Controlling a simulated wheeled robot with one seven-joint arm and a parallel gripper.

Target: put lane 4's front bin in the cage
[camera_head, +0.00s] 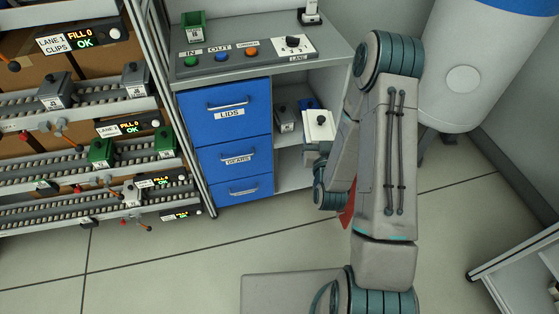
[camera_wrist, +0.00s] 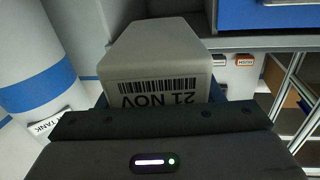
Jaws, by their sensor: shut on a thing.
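In the wrist view my gripper (camera_wrist: 160,122) is shut on a grey bin (camera_wrist: 160,68), whose near face carries a barcode and the upside-down text "21 NOV". Its fingertips are mostly hidden by the bin and the dark gripper body. In the head view a pale box with a black knob (camera_head: 319,124) shows by my wrist, in front of the cabinet's open shelves; it is probably the held bin. The lanes (camera_head: 70,160) are at left, with a pale bin (camera_head: 131,192) on the lowest visible rollers. I cannot make out the cage for certain.
A cabinet with blue drawers (camera_head: 229,128) stands mid-view, with a control panel (camera_head: 245,57) on top. A grey bin (camera_head: 284,118) is on its shelf. A white tank (camera_head: 470,75) stands right. A rack (camera_head: 520,265) edges in at lower right. Floor (camera_head: 150,265) at lower left is clear.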

